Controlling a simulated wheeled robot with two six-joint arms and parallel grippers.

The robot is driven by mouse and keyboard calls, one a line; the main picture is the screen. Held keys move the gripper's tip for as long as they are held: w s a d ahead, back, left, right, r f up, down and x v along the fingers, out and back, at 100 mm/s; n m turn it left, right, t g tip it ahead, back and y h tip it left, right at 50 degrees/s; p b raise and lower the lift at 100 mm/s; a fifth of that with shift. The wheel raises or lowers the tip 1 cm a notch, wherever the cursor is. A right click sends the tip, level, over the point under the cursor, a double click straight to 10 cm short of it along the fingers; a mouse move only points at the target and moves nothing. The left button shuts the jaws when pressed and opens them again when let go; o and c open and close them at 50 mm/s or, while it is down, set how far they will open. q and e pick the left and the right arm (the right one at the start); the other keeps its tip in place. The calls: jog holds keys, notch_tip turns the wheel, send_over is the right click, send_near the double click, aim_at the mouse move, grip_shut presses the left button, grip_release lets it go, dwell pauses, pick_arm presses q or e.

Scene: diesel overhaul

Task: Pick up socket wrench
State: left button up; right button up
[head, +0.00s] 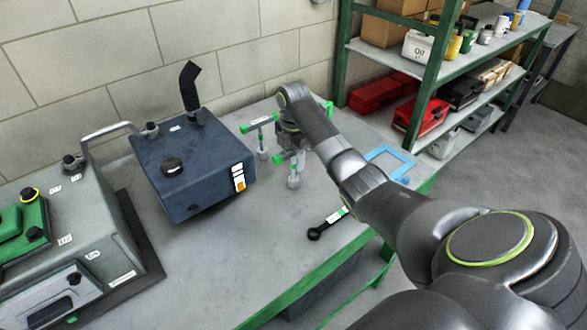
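A black tool with a round head and a green and white label (328,223) lies on the grey bench top, near its front edge. It looks like a wrench, and my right forearm passes close to its far end. Two upright tools with green crossbars and grey lower ends, one at the left (262,141) and one nearer (293,175), stand on the bench around my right gripper (285,155). I cannot tell which tool is the socket wrench. The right gripper points down among them; its fingers are too small and hidden to read. My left gripper is out of view.
A dark blue tank (190,165) with a black pipe stands left of the gripper. A grey machine (75,240) fills the far left. A blue frame (390,162) lies at the bench's right. Green-posted shelves (430,70) stand behind. The bench's front middle is clear.

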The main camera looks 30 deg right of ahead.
grip_shut()
jog(key=shift+r, duration=0.1)
jog(key=shift+w+r, duration=0.1)
jog(key=shift+r, duration=0.35)
notch_tip(320, 180, up, 3)
jog(key=shift+r+b, duration=0.15)
jog(key=shift+b, duration=0.55)
notch_tip(320, 180, up, 4)
jog(key=p, duration=0.3)
jog(key=shift+r, duration=0.15)
jog(key=shift+r+p, duration=0.75)
jog(key=shift+p, duration=0.3)
